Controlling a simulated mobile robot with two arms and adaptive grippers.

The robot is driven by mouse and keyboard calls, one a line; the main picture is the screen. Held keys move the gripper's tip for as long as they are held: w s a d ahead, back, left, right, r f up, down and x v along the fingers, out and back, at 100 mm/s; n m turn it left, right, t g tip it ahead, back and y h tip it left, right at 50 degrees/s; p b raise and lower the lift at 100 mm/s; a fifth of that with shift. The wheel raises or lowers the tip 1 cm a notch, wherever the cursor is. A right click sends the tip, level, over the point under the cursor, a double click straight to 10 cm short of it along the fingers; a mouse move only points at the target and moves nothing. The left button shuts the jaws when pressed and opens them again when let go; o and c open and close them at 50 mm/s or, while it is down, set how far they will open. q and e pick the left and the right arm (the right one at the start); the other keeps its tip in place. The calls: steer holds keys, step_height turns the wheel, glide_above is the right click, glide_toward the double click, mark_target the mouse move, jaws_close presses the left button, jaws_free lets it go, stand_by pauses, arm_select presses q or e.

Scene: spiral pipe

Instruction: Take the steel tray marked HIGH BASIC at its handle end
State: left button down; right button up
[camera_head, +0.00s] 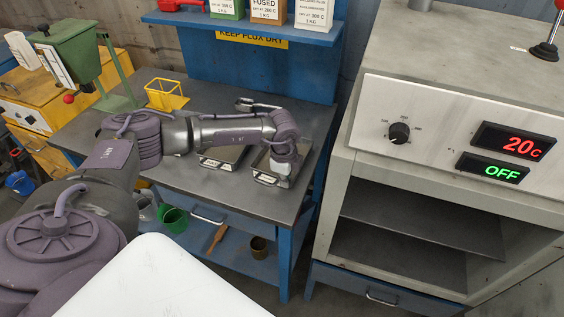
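Two small steel trays lie side by side on the dark top of the blue workbench. The left tray (226,155) is partly covered by my arm, with its handle end toward the bench's front edge. The right tray (262,160) also has its handle end toward the front. Any marking on either tray is too small or hidden to read, so I cannot tell which is HIGH BASIC. My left gripper (284,172) points down at the right tray, over its right side near the handle end. Its fingers are too small and hidden to judge their opening or any contact. My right gripper is not in view.
An oven (420,185) with an open, shelved chamber stands right of the bench; its displays read 20C and OFF. A blue shelf (230,22) with boxes hangs behind. Green and brown pots sit below.

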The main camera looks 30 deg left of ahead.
arm_select(q)
steer(key=shift+w+r, duration=0.1)
step_height(320, 180, up, 9)
steer(key=shift+f+b, duration=0.1)
steer(key=shift+b, duration=1.1)
steer(key=shift+r, duration=0.55)
